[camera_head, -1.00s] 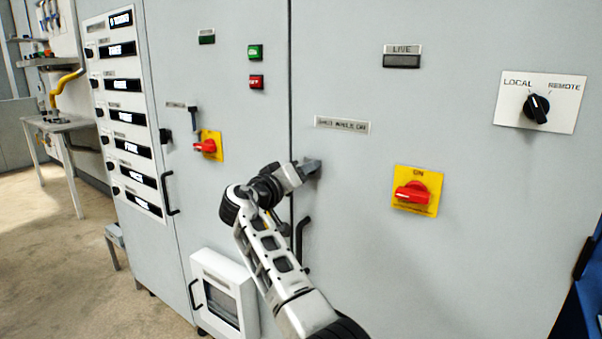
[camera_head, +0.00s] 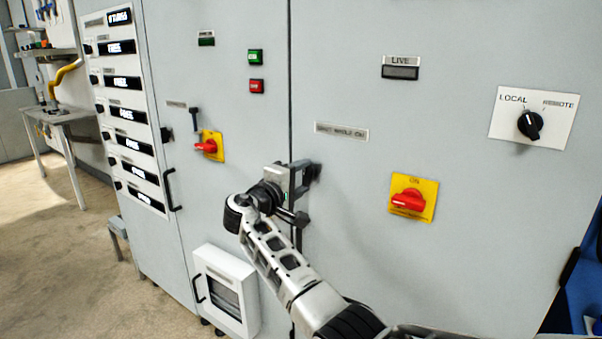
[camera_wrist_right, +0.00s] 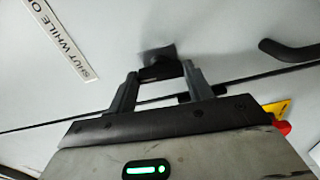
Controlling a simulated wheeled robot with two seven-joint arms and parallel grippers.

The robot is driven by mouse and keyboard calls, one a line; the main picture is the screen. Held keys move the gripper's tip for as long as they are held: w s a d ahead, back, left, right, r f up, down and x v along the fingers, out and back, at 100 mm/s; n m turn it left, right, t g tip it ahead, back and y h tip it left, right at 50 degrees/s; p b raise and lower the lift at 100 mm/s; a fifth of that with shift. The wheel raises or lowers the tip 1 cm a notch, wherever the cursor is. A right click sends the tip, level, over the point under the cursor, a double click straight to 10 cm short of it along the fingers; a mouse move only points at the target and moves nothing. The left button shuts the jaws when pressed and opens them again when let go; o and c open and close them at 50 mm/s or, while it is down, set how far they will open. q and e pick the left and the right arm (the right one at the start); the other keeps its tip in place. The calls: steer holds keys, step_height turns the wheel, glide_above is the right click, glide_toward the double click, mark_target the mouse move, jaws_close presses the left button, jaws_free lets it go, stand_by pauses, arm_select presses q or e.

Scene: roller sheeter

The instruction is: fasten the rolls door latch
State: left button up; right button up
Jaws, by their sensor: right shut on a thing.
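My right gripper (camera_head: 306,180) is at the tall grey cabinet's vertical door seam, below the "SHUT WHILE ON" label (camera_head: 341,131). In the right wrist view its two fingers (camera_wrist_right: 160,84) stand on either side of a small dark latch piece (camera_wrist_right: 158,66) on the door face, shut on it. The latch lies by the seam, which runs across that view as a dark line. In the head view the gripper mostly hides the latch, so its exact angle is unclear. My left gripper is not in view.
A black door handle (camera_wrist_right: 290,51) sits near the latch. A red rotary switch on a yellow plate (camera_head: 413,198) is to the right, and another (camera_head: 210,146) to the left. A white box (camera_head: 226,290) with a window is lower left. Open floor lies left.

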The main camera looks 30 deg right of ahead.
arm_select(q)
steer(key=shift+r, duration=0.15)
arm_select(e)
steer(key=shift+n, duration=0.3)
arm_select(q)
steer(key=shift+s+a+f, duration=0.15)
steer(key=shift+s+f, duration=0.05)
arm_select(e)
steer(key=o, duration=1)
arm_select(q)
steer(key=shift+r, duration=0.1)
arm_select(e)
steer(key=shift+a, duration=0.15)
arm_select(q)
steer(key=b, duration=0.1)
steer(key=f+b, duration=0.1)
steer(key=b, duration=0.1)
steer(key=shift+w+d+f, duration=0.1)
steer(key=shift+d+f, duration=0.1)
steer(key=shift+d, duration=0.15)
arm_select(e)
steer(key=v, duration=1.5)
steer(key=shift+s+a, duration=0.2)
steer(key=shift+a, duration=0.1)
